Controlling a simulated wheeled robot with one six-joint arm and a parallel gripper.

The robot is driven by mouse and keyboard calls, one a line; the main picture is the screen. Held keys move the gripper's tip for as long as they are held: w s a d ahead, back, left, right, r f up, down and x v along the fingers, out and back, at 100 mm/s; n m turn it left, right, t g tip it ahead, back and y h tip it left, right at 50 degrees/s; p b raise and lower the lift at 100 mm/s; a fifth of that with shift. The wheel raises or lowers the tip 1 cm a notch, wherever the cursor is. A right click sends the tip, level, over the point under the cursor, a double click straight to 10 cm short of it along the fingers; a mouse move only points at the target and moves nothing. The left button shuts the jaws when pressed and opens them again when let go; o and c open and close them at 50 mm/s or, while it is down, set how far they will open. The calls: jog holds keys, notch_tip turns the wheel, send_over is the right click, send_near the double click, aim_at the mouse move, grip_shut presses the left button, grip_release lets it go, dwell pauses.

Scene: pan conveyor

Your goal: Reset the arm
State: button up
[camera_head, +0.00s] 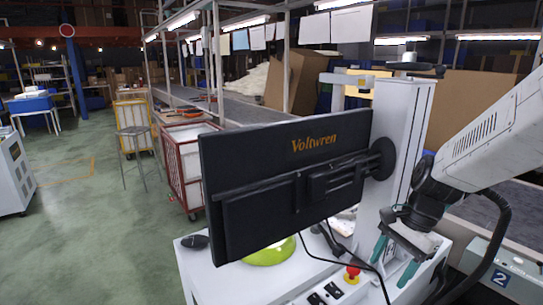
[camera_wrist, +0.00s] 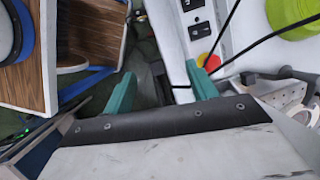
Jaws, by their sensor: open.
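My gripper (camera_head: 394,262) hangs at the lower right of the head view, pointing down, at the end of my white arm (camera_head: 500,130). Its two teal fingers stand apart with nothing visible between them. In the wrist view my gripper (camera_wrist: 161,88) also shows open and empty, with a dark floor area behind the gap. A red emergency button (camera_head: 352,272) on a yellow base is to the left of the fingers; the button (camera_wrist: 209,62) is close behind the right finger in the wrist view.
A black monitor (camera_head: 240,160) marked Voltwren stands left of the gripper. A green rounded object (camera_head: 270,254) lies below it. Black cables (camera_wrist: 255,48) run near the gripper. A red-framed cart (camera_head: 183,165), a stool (camera_head: 133,133) and a conveyor (camera_head: 240,108) are farther back.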

jog(key=s+r+n+h, duration=0.1)
jog(key=s+r+n, duration=0.2)
jog(key=s, duration=0.3)
jog(key=s+r+n+t+h, duration=0.1)
jog(key=s+r+n, duration=0.3)
jog(key=s+n, duration=0.1)
jog(key=s+r+n+t+h, duration=0.1)
jog(key=s+r+n, duration=0.2)
jog(key=s, duration=0.5)
jog(key=shift+d+r+n+h, duration=0.25)
jog(key=shift+d+n+h, duration=0.05)
jog(key=shift+n, duration=0.4)
jog(key=shift+s, duration=0.1)
